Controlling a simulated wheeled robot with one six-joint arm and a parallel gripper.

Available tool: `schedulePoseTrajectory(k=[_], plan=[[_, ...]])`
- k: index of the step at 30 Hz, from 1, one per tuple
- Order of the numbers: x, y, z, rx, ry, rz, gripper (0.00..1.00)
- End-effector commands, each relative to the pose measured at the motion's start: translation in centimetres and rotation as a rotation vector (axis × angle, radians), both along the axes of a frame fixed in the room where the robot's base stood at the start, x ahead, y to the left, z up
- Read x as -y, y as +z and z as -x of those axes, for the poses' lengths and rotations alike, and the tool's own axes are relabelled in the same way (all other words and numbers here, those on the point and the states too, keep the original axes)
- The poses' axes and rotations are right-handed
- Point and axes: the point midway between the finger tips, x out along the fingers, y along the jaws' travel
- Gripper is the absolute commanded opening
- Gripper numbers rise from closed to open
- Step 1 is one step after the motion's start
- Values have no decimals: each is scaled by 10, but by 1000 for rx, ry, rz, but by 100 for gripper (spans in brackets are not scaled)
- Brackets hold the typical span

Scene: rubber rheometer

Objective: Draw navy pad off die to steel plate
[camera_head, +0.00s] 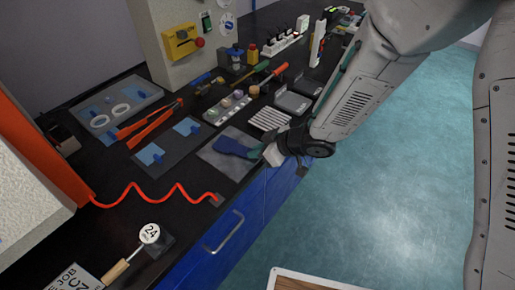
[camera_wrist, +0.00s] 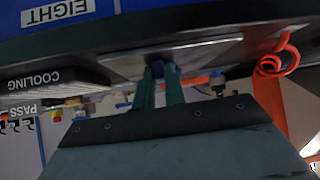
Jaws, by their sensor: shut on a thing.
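The navy pad (camera_head: 232,147) lies over the grey steel plate (camera_head: 222,165) near the bench's front edge in the head view. My gripper (camera_head: 252,151) has green fingers and is shut on the pad's right end. In the wrist view, a small dark blue piece of the pad (camera_wrist: 159,69) shows between the fingertips (camera_wrist: 160,78), close to the steel plate (camera_wrist: 205,52). Whether the pad touches the plate or hangs just above it, I cannot tell. I cannot make out the die.
A dark mat with blue pieces (camera_head: 165,140) and orange tongs (camera_head: 145,122) lie left of the plate. A coiled red cord (camera_head: 160,190) crosses the bench in front.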

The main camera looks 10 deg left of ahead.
Motion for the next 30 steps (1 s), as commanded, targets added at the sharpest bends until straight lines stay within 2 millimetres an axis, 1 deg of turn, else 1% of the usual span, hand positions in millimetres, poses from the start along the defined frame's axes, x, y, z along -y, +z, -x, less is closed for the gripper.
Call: schedulePoseTrajectory(k=[7, 8, 9, 10, 11, 20, 30], plan=[[0, 0, 0, 0, 0, -1, 0], [0, 0, 0, 0, 0, -1, 14], [0, 0, 0, 0, 0, 0, 26], [0, 0, 0, 0, 0, -1, 34], [0, 0, 0, 0, 0, 0, 37], [1, 1, 0, 0, 0, 0, 37], [21, 16, 8, 2, 0, -1, 37]])
